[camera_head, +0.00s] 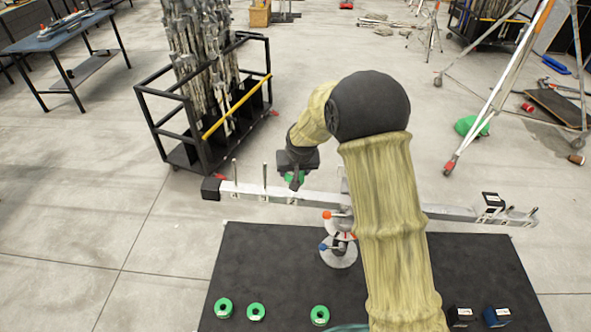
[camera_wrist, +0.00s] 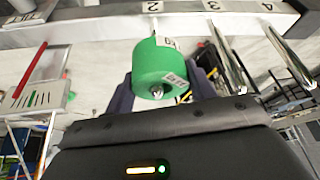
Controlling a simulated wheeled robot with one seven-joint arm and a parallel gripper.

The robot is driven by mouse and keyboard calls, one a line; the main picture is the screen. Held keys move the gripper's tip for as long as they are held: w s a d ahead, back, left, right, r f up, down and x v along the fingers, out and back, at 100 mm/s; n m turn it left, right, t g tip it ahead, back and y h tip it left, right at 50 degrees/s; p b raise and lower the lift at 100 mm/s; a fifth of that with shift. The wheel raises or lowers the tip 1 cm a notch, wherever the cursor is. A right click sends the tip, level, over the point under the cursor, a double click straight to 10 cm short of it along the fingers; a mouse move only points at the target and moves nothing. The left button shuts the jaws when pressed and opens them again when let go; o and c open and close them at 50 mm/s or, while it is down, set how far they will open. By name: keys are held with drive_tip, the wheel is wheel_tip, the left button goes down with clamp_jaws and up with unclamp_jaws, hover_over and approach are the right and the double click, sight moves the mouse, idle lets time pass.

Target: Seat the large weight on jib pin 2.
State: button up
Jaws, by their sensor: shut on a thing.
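A green cylindrical weight with white labels (camera_wrist: 163,66) is in my gripper (camera_wrist: 162,88), between its two dark fingers. It also shows in the head view (camera_head: 294,178), mostly hidden by my gripper. Jib pin 2 (camera_wrist: 154,28) shows between the weight and the jib, below the printed 2. A metal tip shows in the weight's centre hole, so the weight appears to be around the pin, near its free end. A gap shows between weight and jib (camera_wrist: 185,24). The jib (camera_head: 330,198) lies across the head view.
Jib pins 3 (camera_wrist: 224,58) and 4 (camera_wrist: 292,55) stand bare to the right. Green weights (camera_head: 223,307) (camera_head: 256,311) (camera_head: 320,315) lie on the black mat (camera_head: 275,270). A black cart of stands (camera_head: 205,110) is behind the jib's left end; a tripod leg (camera_head: 495,95) stands right.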

drive_tip(key=b, duration=0.3)
hover_over(294, 196)
drive_tip(key=w, duration=0.1)
drive_tip(key=shift+w+a+f, duration=0.15)
drive_tip(key=shift+f, duration=2)
drive_tip(key=shift+s+f+b, duration=0.25)
drive_tip(key=shift+f+b, duration=0.15)
drive_tip(key=shift+f, duration=0.1)
drive_tip(key=shift+s+f+b, duration=0.25)
drive_tip(key=shift+f+b, duration=0.15)
drive_tip(key=shift+f, duration=0.05)
drive_tip(key=o, duration=1.3)
drive_tip(key=shift+s+d+f, duration=0.1)
drive_tip(key=shift+d+f, duration=0.05)
drive_tip(key=shift+d, duration=0.05)
drive_tip(key=shift+r+b, duration=0.4)
drive_tip(key=shift+r, duration=0.25)
drive_tip(key=b+v, duration=0.1)
drive_tip(key=v, duration=0.5)
drive_tip(key=b+v, duration=0.1)
drive_tip(key=v, duration=0.4)
drive_tip(key=b+v, duration=0.1)
drive_tip(key=v, duration=0.5)
drive_tip(key=shift+w+r, duration=0.2)
drive_tip(key=shift+r, duration=0.25)
drive_tip(key=shift+d, duration=0.1)
